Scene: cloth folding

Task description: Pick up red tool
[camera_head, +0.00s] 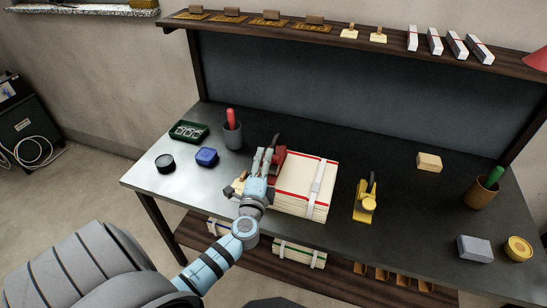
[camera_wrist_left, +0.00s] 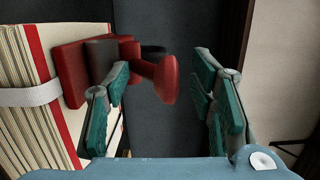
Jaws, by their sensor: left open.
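The red tool (camera_head: 279,162) stands on the dark table against the left side of a stack of cream papers with red edges (camera_head: 318,173). In the left wrist view, the red tool (camera_wrist_left: 168,80) shows a blocky body and a rounded knob-like end. My left gripper (camera_head: 266,158) is open over the red tool, and its arm hides part of it. In the left wrist view, the gripper's (camera_wrist_left: 163,88) left finger overlaps the tool's body, and the knob-like end lies between the fingers, nearer the left one. I cannot tell whether a finger touches it. My right gripper is not in view.
A similar yellow tool (camera_head: 365,203) stands right of the papers. The table (camera_head: 400,192) is clear around the yellow tool.

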